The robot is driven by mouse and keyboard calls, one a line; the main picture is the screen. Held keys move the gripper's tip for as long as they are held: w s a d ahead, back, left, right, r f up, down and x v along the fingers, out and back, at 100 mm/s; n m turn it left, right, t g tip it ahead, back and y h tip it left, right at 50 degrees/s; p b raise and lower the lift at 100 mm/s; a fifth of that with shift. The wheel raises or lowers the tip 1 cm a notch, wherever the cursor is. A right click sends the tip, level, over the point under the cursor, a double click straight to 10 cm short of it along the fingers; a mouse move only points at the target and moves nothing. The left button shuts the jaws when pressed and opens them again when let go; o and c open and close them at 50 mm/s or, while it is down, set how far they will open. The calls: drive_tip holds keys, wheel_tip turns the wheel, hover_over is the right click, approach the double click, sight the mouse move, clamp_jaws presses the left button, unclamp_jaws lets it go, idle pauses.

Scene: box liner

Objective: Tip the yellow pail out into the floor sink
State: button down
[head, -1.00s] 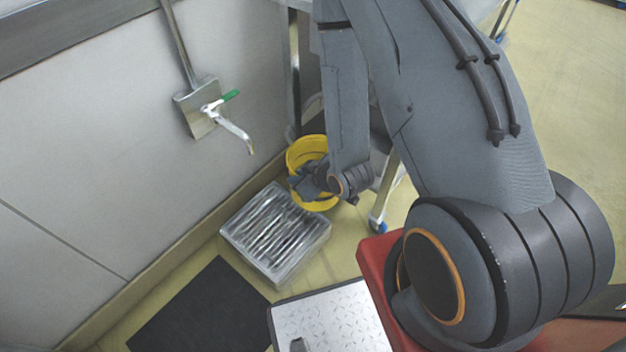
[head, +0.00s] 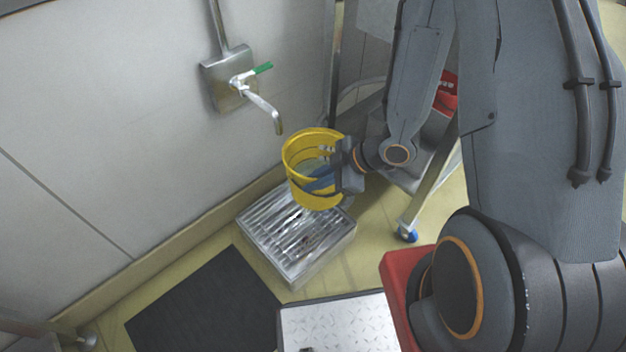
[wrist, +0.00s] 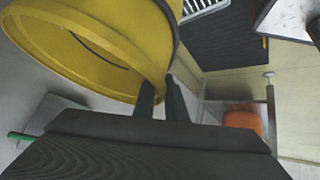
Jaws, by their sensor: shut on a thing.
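The yellow pail (head: 302,150) is in the head view above the back part of the floor sink, close to the wall. It also fills the upper left of the wrist view (wrist: 75,42). My gripper (head: 325,178) is shut on the pail's right side, with its fingers at the rim in the wrist view (wrist: 163,98). The pail looks roughly upright or slightly tilted; its contents are hard to make out. The floor sink (head: 290,240) is a low metal box with a slatted grate on the floor, partly covered by the pail.
A wall tap (head: 262,108) with a green lever hangs just left of and above the pail. A wheeled metal stand (head: 430,185) is right of the sink. A black mat (head: 205,305) and a metal tread plate (head: 340,322) lie in front.

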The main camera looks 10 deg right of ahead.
sight(303, 193)
drive_tip(key=shift+a+f+h, duration=0.15)
drive_tip(key=shift+a+h, duration=0.05)
drive_tip(key=shift+h, duration=0.7)
drive_tip(key=h, duration=0.2)
drive_tip(key=f+g+h+b, duration=0.1)
drive_tip(key=h, duration=0.1)
drive_tip(key=shift+w+a+f+g+b, duration=0.1)
drive_tip(key=shift+f+g+b, duration=0.1)
drive_tip(key=shift+g+b, duration=0.1)
drive_tip(key=f+h+p, duration=0.1)
drive_tip(key=a+f+h+p, duration=0.1)
drive_tip(key=h, duration=0.1)
drive_tip(key=shift+w+a+g, duration=0.1)
drive_tip(key=shift+a+g, duration=0.15)
drive_tip(key=shift+g, duration=0.15)
drive_tip(key=shift+w+a+f+h, duration=0.2)
drive_tip(key=shift+a+f+h, duration=0.15)
drive_tip(key=shift+f+h, duration=0.4)
drive_tip(key=f+h+b, duration=0.1)
drive_tip(key=a+f+g+h, duration=0.1)
drive_tip(key=h, duration=0.1)
drive_tip(key=shift+w+a+n+b, duration=0.2)
drive_tip(key=shift+a+n+b, duration=0.1)
drive_tip(key=shift+b, duration=0.1)
drive_tip(key=w+a+f+g+h+b, duration=0.1)
drive_tip(key=a+f+h+b, duration=0.4)
drive_tip(key=b, duration=0.7)
drive_tip(key=shift+w+a+f+g+h, duration=0.2)
drive_tip(key=shift+a+f+g+h, duration=0.15)
drive_tip(key=shift+f+h, duration=0.8)
